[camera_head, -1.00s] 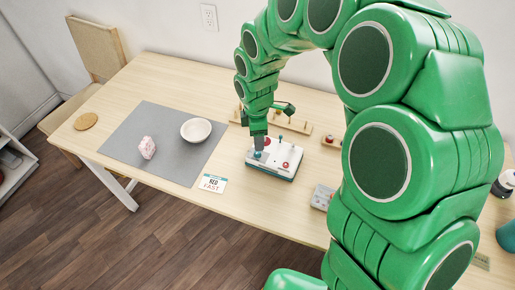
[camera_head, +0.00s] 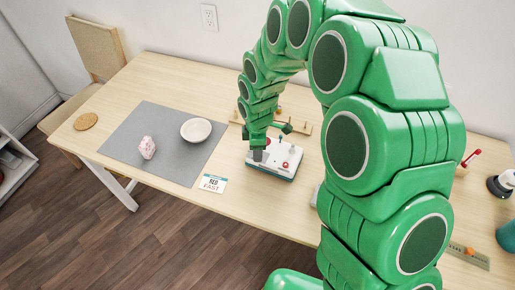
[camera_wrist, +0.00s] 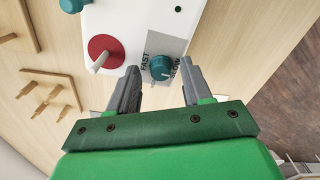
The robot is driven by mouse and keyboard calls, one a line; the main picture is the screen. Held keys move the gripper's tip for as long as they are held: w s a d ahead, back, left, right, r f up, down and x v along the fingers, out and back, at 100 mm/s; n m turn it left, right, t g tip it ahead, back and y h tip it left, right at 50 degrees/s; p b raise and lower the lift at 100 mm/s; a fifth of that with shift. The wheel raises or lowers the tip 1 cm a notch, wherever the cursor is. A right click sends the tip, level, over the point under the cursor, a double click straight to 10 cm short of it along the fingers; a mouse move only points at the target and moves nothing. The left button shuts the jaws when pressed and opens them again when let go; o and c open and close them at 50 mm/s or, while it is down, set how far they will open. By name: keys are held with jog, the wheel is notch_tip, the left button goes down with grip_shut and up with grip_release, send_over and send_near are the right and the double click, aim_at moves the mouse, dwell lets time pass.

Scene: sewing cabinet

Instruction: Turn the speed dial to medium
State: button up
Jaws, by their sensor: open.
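The white control box (camera_head: 268,171) stands on the table. In the wrist view its panel (camera_wrist: 130,22) carries a teal speed dial (camera_wrist: 160,67) with FAST and SLOW printed beside it. My gripper (camera_head: 261,156) is over the left part of the box. In the wrist view its two grey fingers are open, with the dial between their tips and a gap on each side; contact is not clear. The dial's exact pointer setting is too small to read. In the head view the gripper hides the dial.
Close to the left finger is a red disc (camera_wrist: 103,48) with a white lever. Another teal knob (camera_wrist: 72,5) is at the panel's edge. Wooden peg racks (camera_wrist: 48,97) stand nearby. A card (camera_head: 212,183) reading RED FAST lies near the table edge. A bowl (camera_head: 196,130) sits on a grey mat (camera_head: 180,165).

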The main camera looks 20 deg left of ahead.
jog(key=shift+f, duration=0.1)
grip_shut()
dwell(0.4)
jog(key=m, duration=0.3)
jog(key=shift+m, duration=0.4)
jog(key=m, duration=0.4)
jog(key=shift+m, duration=0.3)
jog(key=m, duration=0.4)
jog(key=shift+m, duration=2.4)
